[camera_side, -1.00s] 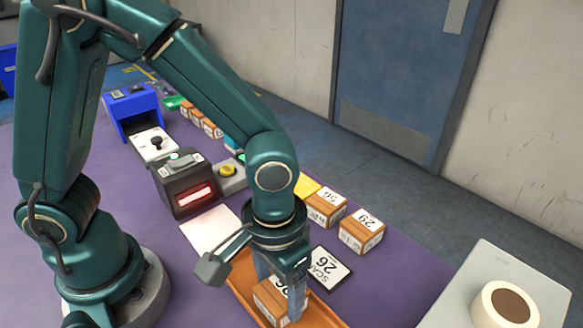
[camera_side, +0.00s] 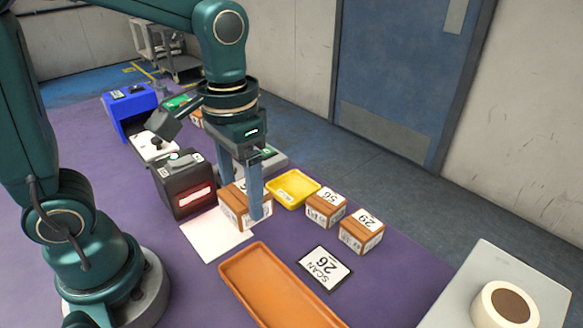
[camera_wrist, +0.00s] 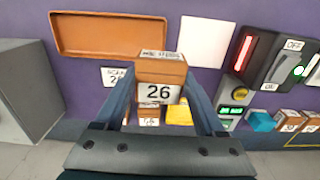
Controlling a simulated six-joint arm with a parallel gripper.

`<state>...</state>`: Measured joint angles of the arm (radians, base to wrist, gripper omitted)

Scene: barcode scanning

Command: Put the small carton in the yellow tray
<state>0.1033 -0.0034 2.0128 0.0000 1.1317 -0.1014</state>
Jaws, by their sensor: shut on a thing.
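My gripper (camera_side: 246,201) is shut on a small brown carton (camera_side: 232,209), with one finger on each side of it. In the wrist view the carton (camera_wrist: 161,72) sits between the fingers and shows a label reading 26. The side view places it by the far edge of the white sheet (camera_side: 212,238), in front of the dark scanner (camera_side: 182,186); its exact height is unclear. The yellow tray (camera_side: 293,188) lies just right of the carton in the side view, looks empty, and is apart from it. In the wrist view the tray (camera_wrist: 180,117) is partly hidden by my gripper.
The orange tray (camera_side: 232,271) is empty. Cartons labelled 56 (camera_side: 325,209) and 29 (camera_side: 362,232) stand right of the yellow tray. A card reading SCAN 26 (camera_side: 325,268) lies flat on the purple mat. The scanner shows a lit red window (camera_side: 195,196).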

